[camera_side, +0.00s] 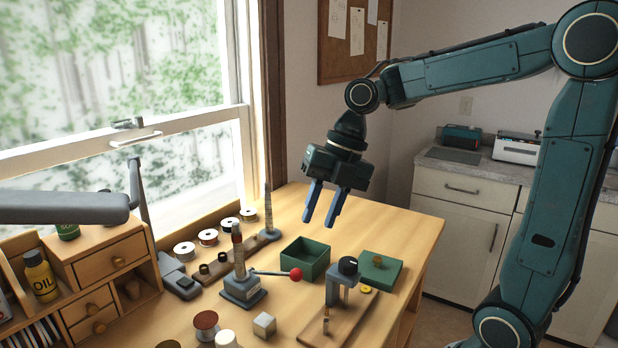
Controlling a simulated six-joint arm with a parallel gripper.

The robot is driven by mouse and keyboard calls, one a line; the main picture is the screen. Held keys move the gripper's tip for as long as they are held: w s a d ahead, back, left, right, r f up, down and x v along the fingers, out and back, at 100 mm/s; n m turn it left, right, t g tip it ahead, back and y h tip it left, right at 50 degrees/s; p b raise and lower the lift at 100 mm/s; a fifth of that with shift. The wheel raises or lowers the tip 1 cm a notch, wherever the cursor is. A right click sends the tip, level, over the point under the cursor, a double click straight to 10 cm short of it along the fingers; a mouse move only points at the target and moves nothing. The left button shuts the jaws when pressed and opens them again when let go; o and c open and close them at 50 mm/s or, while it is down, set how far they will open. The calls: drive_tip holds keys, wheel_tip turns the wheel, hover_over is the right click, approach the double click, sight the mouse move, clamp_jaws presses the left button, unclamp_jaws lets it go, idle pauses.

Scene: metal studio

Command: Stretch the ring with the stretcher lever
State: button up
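The ring stretcher (243,291) stands on the bench, with a grey base and an upright tapered mandrel (238,256) that has a reddish-brown upper part. Its lever (270,273) points right and ends in a red ball (296,274). I cannot make out a ring on the mandrel; it is too small to tell. My gripper (320,221) hangs above the back of the bench, up and to the right of the stretcher. Its two blue fingers point down, apart, with nothing between them.
An open green box (306,257) and its green lid (381,270) lie right of the stretcher. A black-knobbed clamp (347,268) stands on a wooden board in front. Another tapered mandrel (267,216) stands behind. Spools (208,237) line the window; a wooden drawer unit (105,260) is at left.

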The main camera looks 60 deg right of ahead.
sight(287, 274)
drive_tip(key=w+m, duration=0.1)
drive_tip(key=m, duration=0.8)
drive_tip(key=w+a+m+g+h, duration=0.1)
drive_tip(key=w+m, duration=0.1)
drive_tip(key=m, duration=0.7)
drive_tip(key=w+m+g, duration=0.1)
drive_tip(key=m, duration=0.9)
drive_tip(key=shift+w+a+r+h, duration=0.1)
drive_tip(key=shift+w+a+h, duration=0.2)
drive_tip(key=shift+w, duration=0.1)
drive_tip(key=f, duration=0.4)
drive_tip(key=a+f, duration=0.1)
drive_tip(key=f, duration=0.4)
drive_tip(key=a+f, duration=0.1)
drive_tip(key=f, duration=0.3)
drive_tip(key=shift+w+a+f, duration=0.1)
drive_tip(key=shift+a+f, duration=0.15)
drive_tip(key=shift+f, duration=0.05)
clamp_jaws()
